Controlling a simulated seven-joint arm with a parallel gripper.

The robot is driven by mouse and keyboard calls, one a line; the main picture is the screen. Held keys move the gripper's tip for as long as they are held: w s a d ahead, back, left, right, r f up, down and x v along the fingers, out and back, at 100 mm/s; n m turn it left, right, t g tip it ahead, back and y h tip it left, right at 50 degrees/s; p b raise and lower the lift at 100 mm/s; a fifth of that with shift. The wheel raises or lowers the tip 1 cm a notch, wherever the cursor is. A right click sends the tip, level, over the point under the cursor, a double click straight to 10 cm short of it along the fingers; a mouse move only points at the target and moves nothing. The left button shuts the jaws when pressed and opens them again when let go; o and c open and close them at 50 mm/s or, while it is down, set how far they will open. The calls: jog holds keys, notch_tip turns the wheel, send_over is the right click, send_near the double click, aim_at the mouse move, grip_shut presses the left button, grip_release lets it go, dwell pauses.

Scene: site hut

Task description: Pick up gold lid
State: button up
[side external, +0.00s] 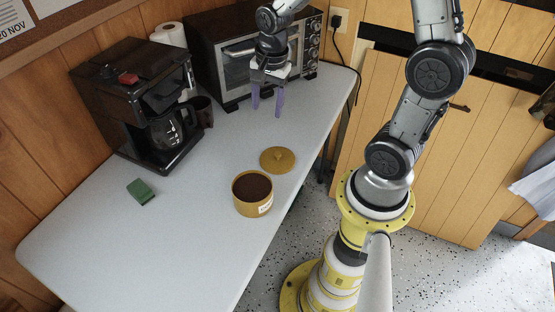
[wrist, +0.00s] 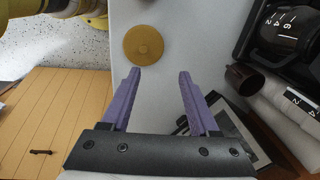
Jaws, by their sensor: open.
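The gold lid (side external: 277,160) is a round disc with a small knob, lying flat on the white table beside a gold canister (side external: 253,194). The canister is open, with dark contents and a label on its side. In the wrist view the lid (wrist: 143,45) lies ahead of the fingertips, nearer the left one. My gripper (side external: 267,108) has purple fingers, spread apart and empty, pointing down above the table near the toaster oven. In the wrist view my gripper (wrist: 158,72) shows a wide gap between its fingers. The canister is not in the wrist view.
A toaster oven (side external: 235,62) stands behind my gripper. A green sponge (side external: 140,191) lies at left. The front of the white table (side external: 150,255) is clear.

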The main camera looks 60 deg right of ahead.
jog(key=g, duration=0.1)
send_over(278, 154)
notch_tip(278, 154, down, 4)
jog(key=shift+m, duration=0.3)
jog(key=f, duration=0.8)
jog(key=shift+w+a, duration=0.25)
jog(key=shift+a, duration=0.1)
jog(key=shift+s+d+f, duration=0.1)
jog(key=shift+d+f, duration=0.1)
jog(key=shift+f, duration=1.2)
jog(key=shift+s+d+f, duration=0.1)
jog(key=shift+d+f, duration=0.1)
jog(key=shift+f, duration=1.2)
jog(key=shift+c, duration=0.2)
grip_shut()
